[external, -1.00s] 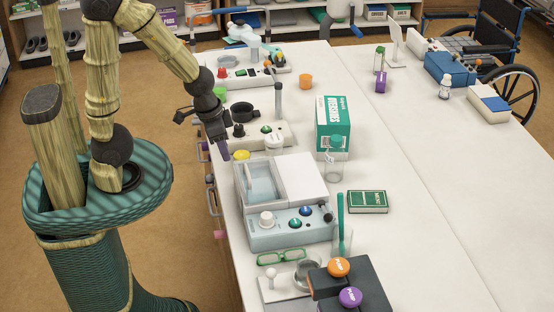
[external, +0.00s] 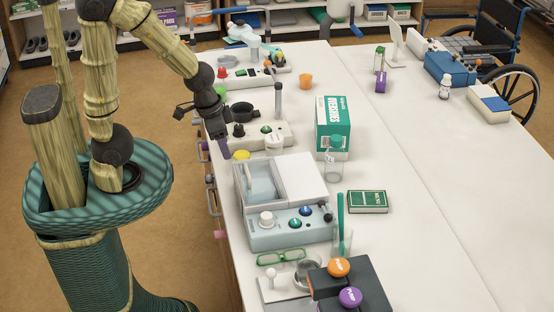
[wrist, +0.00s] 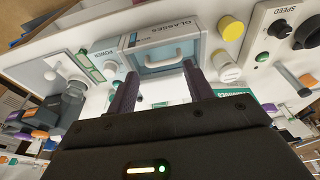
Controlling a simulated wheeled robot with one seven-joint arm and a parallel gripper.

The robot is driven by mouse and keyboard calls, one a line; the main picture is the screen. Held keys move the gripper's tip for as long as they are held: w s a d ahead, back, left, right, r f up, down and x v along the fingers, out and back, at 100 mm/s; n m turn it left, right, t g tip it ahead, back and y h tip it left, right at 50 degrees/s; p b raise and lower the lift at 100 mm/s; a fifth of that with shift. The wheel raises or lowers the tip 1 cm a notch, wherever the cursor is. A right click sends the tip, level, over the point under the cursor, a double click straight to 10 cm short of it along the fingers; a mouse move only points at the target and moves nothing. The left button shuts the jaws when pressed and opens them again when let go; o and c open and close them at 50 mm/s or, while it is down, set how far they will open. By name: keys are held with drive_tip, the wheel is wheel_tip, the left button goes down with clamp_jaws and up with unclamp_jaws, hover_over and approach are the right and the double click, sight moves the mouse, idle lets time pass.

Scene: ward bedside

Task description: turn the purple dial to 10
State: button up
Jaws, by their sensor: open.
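A purple round cap (external: 350,297) with white lettering sits on a dark box at the near end of the table in the external view. I cannot tell whether it is the dial, and I see no scale or number 10. My gripper (external: 224,152) is at the table's left edge, beyond the pale blue device and well away from the purple cap. In the wrist view my gripper (wrist: 158,78) is open and empty, its two dark fingers pointing toward a drawer front marked GLASSES (wrist: 165,48). I cannot make out a purple dial in the wrist view.
An orange cap (external: 338,267) adjoins the purple one.

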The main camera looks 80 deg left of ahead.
drive_tip(key=a+n+t+h+b, duration=0.2)
drive_tip(key=a+n+h+b, duration=0.6)
drive_tip(key=a+n, duration=1.9)
drive_tip(key=s+a+r+n+t+y+b, duration=0.2)
drive_tip(key=s+a+n+t+b, duration=0.25)
drive_tip(key=s+a+n, duration=0.45)
drive_tip(key=s+a+r+n+t+y+b, duration=0.25)
drive_tip(key=s+a+n+t, duration=0.3)
drive_tip(key=s+a, duration=0.5)
wheel_tip(320, 180, down, 30)
drive_tip(key=shift+s+d+f+n+b, duration=0.15)
drive_tip(key=shift+s+f+n+b, duration=0.05)
drive_tip(key=shift+s+n+b, duration=0.2)
drive_tip(key=shift+h, duration=0.25)
